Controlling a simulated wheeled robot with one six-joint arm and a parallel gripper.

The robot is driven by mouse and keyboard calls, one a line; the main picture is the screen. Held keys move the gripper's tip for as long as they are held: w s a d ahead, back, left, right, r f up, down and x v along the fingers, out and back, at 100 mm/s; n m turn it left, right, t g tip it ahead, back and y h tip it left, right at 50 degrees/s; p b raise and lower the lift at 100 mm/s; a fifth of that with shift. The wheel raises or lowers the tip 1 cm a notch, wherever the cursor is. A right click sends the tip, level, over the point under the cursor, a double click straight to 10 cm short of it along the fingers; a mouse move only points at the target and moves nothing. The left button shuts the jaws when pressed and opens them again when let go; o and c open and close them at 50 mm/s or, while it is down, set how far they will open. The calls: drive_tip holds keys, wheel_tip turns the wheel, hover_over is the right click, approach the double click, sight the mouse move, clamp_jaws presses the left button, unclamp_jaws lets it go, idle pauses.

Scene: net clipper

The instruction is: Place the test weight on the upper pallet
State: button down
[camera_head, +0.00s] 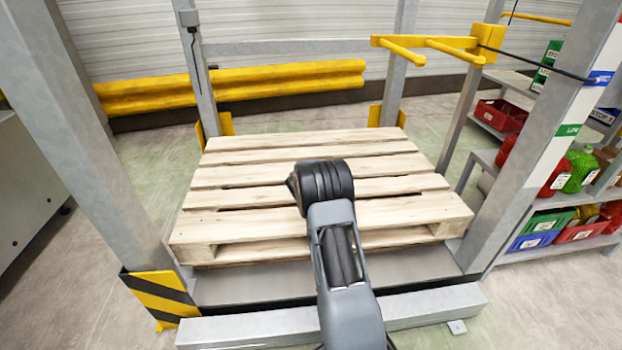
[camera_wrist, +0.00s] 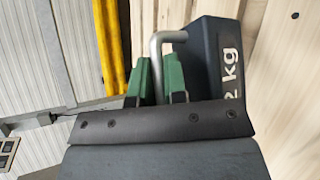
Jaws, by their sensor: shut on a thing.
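The test weight (camera_wrist: 208,62) is a dark block marked "2 kg" with a bent metal handle (camera_wrist: 156,42). My gripper (camera_wrist: 152,82) has two green fingers, shut on the handle in the wrist view. In the head view my own wrist hides the gripper and most or all of the weight. A light wooden pallet (camera_head: 240,198) lies on a grey metal platform, and my wrist is above its middle. Pale wooden boards (camera_wrist: 288,45) show beside the weight in the wrist view. I cannot tell whether the weight touches the pallet.
Grey posts (camera_head: 85,130) frame the pallet on both sides. A yellow fork-like bracket (camera_head: 430,46) juts in at the upper right. A yellow rail (camera_head: 240,85) runs along the back wall. Shelves with coloured bins (camera_head: 540,228) stand at the right. The visible pallet top is bare.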

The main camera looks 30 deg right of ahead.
drive_tip(key=shift+w+d+f+b, duration=0.1)
drive_tip(key=shift+d+f+b, duration=0.2)
drive_tip(key=shift+f, duration=0.1)
drive_tip(key=shift+f+b, duration=0.95)
drive_tip(key=shift+f, duration=1.75)
drive_tip(key=shift+f, duration=0.1)
drive_tip(key=shift+f+b, duration=0.5)
drive_tip(key=shift+b, duration=0.2)
drive_tip(key=c, duration=1.1)
unclamp_jaws()
drive_tip(key=shift+a+f, duration=0.1)
drive_tip(key=shift+f, duration=0.1)
